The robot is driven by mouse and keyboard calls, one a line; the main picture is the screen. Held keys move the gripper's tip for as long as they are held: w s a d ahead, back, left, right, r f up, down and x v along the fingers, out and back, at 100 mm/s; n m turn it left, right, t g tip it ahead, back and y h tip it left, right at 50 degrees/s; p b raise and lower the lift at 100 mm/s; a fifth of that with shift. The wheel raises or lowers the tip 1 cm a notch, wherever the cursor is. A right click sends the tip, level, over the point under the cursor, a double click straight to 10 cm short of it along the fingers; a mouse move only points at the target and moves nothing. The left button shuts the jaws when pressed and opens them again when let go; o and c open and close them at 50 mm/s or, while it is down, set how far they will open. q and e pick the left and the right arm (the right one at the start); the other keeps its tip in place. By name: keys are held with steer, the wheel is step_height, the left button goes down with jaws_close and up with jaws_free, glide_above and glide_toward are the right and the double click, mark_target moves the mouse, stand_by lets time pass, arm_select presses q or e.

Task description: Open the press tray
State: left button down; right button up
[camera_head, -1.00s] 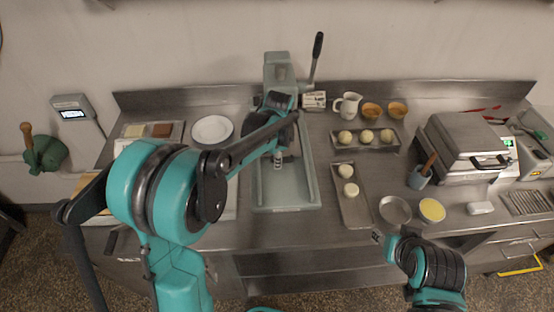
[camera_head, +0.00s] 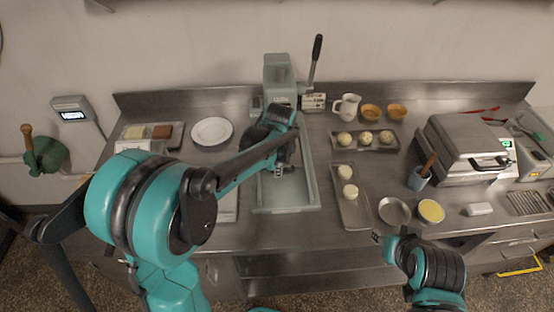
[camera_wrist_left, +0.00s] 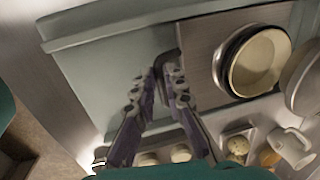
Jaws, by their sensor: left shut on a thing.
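The grey-green press (camera_head: 277,75) stands at the back of the counter with its black-topped lever (camera_head: 316,52) upright. Its long shallow base (camera_head: 287,209) reaches toward the front edge. My left gripper (camera_head: 283,169) is low over this base, in front of the press body. In the left wrist view, the gripper (camera_wrist_left: 164,85) is shut on the dark handle (camera_wrist_left: 163,62) at the edge of the steel press tray (camera_wrist_left: 200,55). A round pale cup with a dark rim (camera_wrist_left: 257,64) is over the tray. My right arm is at the lower right; its fingers cannot be made out.
A narrow tray with two dough balls (camera_head: 353,212) lies right of the press base. Another tray with several balls (camera_head: 366,149), a jug (camera_head: 347,106) and two orange bowls stand behind. A white plate (camera_head: 212,131) is left. A steel grill (camera_head: 465,148) stands right.

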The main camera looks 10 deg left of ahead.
arm_select(q)
steer(key=s+d, duration=0.1)
steer(key=s, duration=0.3)
steer(key=s+d+p, duration=0.1)
steer(key=s, duration=0.3)
steer(key=s+d, duration=0.2)
steer(key=s, duration=0.2)
steer(key=shift+p, duration=0.4)
steer(key=c, duration=1.6)
jaws_free()
steer(key=shift+a, duration=0.1)
steer(key=shift+r, duration=0.1)
step_height(320, 180, up, 12)
steer(key=s, duration=0.2)
steer(key=shift+d+f, duration=0.2)
steer(key=shift+d, duration=0.15)
steer(key=s+a+f+n+t, duration=0.3)
steer(key=s+a+n+t, duration=0.2)
steer(key=n, duration=0.9)
steer(key=a, duration=0.3)
steer(key=shift+s+f+h, duration=0.15)
steer(key=shift+s+h, duration=0.1)
steer(key=shift+h, duration=0.05)
